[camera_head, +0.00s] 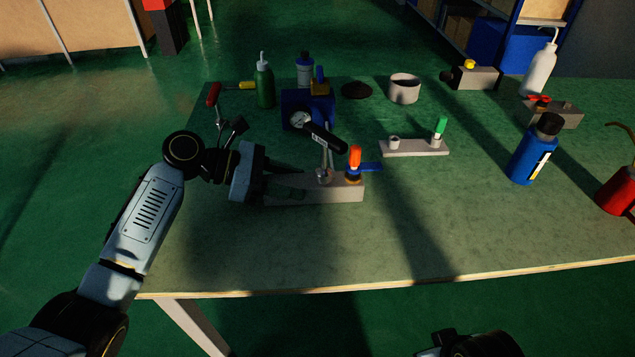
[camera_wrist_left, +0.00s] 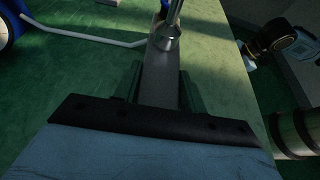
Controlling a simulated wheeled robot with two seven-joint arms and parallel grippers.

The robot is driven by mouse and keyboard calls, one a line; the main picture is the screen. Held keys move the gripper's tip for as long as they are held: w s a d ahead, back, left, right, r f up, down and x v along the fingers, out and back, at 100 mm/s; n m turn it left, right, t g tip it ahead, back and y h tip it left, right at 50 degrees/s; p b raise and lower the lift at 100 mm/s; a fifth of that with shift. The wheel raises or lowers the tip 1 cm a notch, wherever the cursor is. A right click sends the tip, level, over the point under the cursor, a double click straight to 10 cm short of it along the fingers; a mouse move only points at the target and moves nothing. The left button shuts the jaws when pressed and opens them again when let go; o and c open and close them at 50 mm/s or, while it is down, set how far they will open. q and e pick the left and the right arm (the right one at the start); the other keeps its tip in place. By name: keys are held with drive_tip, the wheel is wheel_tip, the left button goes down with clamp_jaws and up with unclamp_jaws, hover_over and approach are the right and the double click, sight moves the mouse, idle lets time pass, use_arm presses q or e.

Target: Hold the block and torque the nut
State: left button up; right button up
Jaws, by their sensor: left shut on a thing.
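The long pale grey block (camera_head: 335,190) lies near the middle of the bench, and it also shows in the left wrist view (camera_wrist_left: 160,78). My left gripper (camera_head: 288,190) is shut on its left end. A silver fitting (camera_head: 323,175) stands on the block, showing in the left wrist view too (camera_wrist_left: 166,38); I cannot make out a separate nut. A black-handled tool (camera_head: 325,138) leans above the fitting; I cannot tell whether they touch. An orange-topped piece (camera_head: 354,158) and a blue lever (camera_head: 371,167) are at the block's right end. Dark parts of my right arm show at the bottom edge; its fingers are not clear.
A second grey block (camera_head: 415,148) with a green-topped piece lies behind right. A blue device (camera_head: 300,108), a green bottle (camera_head: 264,85) and a grey cup (camera_head: 404,89) stand behind. A blue bottle (camera_head: 534,150) stands right. The front of the bench (camera_head: 400,235) is clear.

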use_arm(q)
drive_tip(key=o, duration=0.3)
drive_tip(key=c, duration=0.3)
drive_tip(key=shift+c, duration=0.2)
drive_tip(key=shift+f, duration=0.1)
